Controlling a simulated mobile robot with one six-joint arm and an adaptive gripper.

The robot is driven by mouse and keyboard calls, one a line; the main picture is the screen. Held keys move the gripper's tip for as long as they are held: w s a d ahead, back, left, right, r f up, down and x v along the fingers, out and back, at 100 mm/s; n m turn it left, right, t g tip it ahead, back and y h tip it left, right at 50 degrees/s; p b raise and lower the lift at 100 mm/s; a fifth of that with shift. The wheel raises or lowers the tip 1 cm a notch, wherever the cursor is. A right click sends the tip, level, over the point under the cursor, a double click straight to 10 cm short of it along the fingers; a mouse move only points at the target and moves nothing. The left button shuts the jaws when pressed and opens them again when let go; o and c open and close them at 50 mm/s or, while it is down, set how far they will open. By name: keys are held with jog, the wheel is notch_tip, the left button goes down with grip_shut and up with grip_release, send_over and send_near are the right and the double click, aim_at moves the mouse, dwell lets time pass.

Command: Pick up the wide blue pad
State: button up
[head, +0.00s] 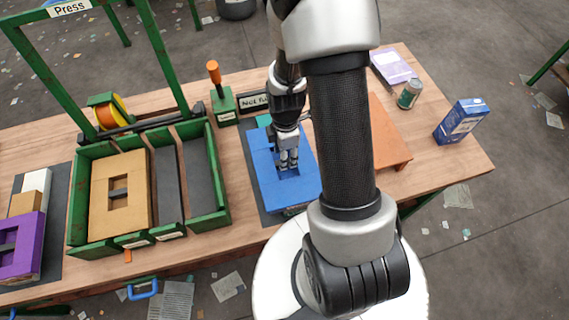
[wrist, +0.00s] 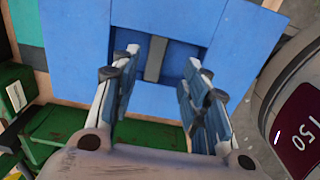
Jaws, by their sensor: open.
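The wide blue pad (head: 265,181) lies on a dark mat (head: 263,214) on the wooden table, left of my arm in the head view. It is a flat block with a recess and a bar across it, seen in the wrist view (wrist: 82,45). My gripper (head: 287,168) points down over the recess. My arm hides part of the pad's right side in the head view.
A green divided tray (head: 222,190) holding a tan block (head: 105,195) stands left of the pad. An orange board (head: 390,135), a can (head: 410,93) and a blue carton (head: 461,121) are to the right. A green press frame (head: 160,50) rises behind the tray.

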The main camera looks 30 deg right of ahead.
jog(key=f, duration=0.1)
jog(key=f+b, duration=0.1)
jog(key=f, duration=0.1)
jog(key=f+b, duration=0.1)
jog(key=f, duration=0.1)
jog(key=shift+w+d, duration=0.1)
jog(key=shift+w, duration=0.2)
jog(key=shift+c, duration=0.4)
grip_shut()
